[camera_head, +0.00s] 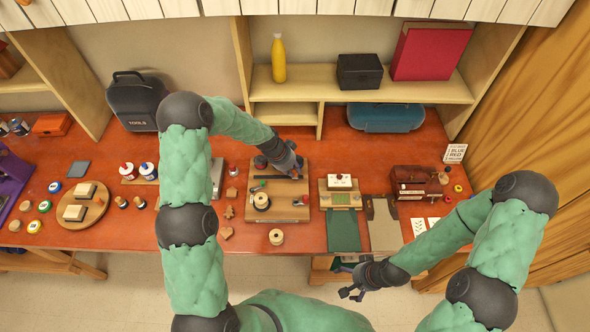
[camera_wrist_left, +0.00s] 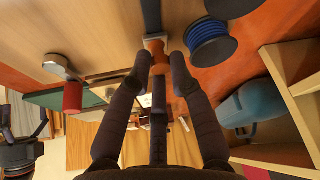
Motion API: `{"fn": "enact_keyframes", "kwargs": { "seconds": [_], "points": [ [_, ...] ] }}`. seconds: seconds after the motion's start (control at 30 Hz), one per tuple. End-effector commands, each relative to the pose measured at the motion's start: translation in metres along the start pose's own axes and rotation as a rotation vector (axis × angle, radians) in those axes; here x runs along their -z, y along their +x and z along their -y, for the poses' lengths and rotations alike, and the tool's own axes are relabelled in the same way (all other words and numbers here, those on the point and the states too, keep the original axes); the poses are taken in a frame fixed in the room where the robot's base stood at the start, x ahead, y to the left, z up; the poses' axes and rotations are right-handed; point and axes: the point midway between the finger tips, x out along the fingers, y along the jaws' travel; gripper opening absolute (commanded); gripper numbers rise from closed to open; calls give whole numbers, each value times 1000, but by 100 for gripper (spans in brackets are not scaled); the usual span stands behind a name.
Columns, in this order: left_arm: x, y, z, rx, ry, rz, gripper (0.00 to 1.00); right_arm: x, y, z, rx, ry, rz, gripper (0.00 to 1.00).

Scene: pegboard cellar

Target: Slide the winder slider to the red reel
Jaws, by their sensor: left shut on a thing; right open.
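The wooden winder board (camera_head: 291,213) lies on the red-brown bench, with a dark track (camera_head: 270,177) along it. My left gripper (camera_head: 295,172) is over the track's right part, shut on the slider's orange-brown knob. In the left wrist view my fingers (camera_wrist_left: 160,62) are on both sides of the knob (camera_wrist_left: 160,70), and a blue strip (camera_wrist_left: 152,18) runs up from its pale base. A blue reel (camera_wrist_left: 210,48) stands beside it. My right gripper (camera_head: 352,292) is open and empty in front of the bench.
A pale wooden spool (camera_head: 276,237) stands at the bench's front edge. A small device with a green pad (camera_head: 341,198) is right of the board. A card (camera_head: 455,153) reads blue, red, yellow. A blue case (camera_head: 386,118) stands behind, under the shelf.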

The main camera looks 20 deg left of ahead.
Motion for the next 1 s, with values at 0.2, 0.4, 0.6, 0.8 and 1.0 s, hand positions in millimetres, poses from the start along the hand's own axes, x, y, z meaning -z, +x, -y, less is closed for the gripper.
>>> {"fn": "enact_keyframes", "kwargs": {
  "seconds": [0.2,0.4,0.6,0.8,1.0],
  "points": [
    [-35,-13,22,14,-4,-5,0,1,29,-10,0,0,1,94],
    [-69,-27,37,16,-5,-6,0,2,51,-18,0,0,1,94],
    [-101,-42,52,17,-3,-5,0,2,69,-25,0,0,1,94],
    [-114,-51,57,16,-1,-6,0,3,75,-27,0,0,0,94],
    [-114,-53,58,17,1,-6,0,3,74,-26,0,0,0,94]
  ]
}}
